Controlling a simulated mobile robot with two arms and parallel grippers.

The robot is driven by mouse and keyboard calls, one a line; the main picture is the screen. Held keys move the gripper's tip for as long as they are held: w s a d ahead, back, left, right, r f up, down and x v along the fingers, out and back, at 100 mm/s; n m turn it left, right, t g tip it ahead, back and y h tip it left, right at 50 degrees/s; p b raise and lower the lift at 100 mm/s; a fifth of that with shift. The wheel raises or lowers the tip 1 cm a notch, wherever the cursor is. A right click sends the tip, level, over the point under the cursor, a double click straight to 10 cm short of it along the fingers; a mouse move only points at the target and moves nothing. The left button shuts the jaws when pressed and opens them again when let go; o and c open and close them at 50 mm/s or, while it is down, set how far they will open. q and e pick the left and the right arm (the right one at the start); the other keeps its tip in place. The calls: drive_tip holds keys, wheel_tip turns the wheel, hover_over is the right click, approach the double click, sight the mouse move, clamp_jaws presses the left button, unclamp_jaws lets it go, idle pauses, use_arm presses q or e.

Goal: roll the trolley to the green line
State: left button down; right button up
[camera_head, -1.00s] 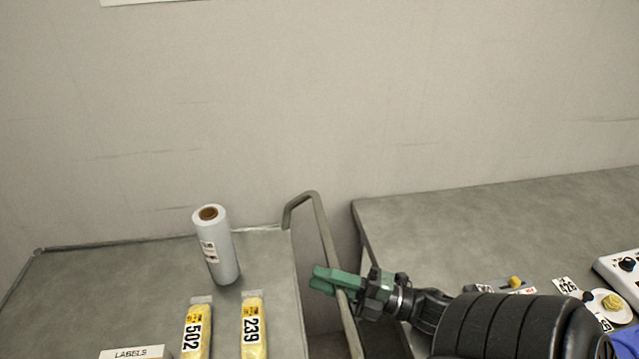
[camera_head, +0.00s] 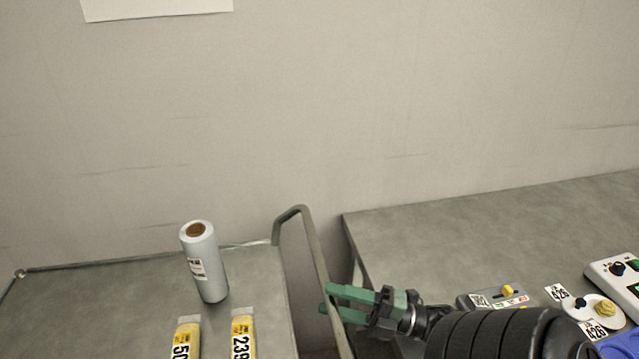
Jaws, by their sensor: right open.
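The trolley (camera_head: 100,290) stands at the lower left, with a grey flat top and a bent tube handle (camera_head: 311,250) on its right side. My right gripper (camera_head: 328,300) reaches in from the right and is open, with its green fingers at the handle tube. I cannot tell whether the fingers touch the tube. A white roll (camera_head: 206,270) stands upright on the trolley, beside two yellow packs (camera_head: 187,338) (camera_head: 243,333) cut off by the lower edge. My left gripper and the green line are not in view.
A grey table (camera_head: 450,240) stands to the right of the trolley, with a narrow gap between them. On it are a grey box with a yellow knob (camera_head: 490,298), a white disc with a yellow knob (camera_head: 605,308) and a white control box (camera_head: 615,275). A plain wall (camera_head: 350,110) rises behind.

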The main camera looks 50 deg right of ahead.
drive_tip(key=shift+b+v, duration=0.3)
drive_tip(key=shift+v, duration=1.6)
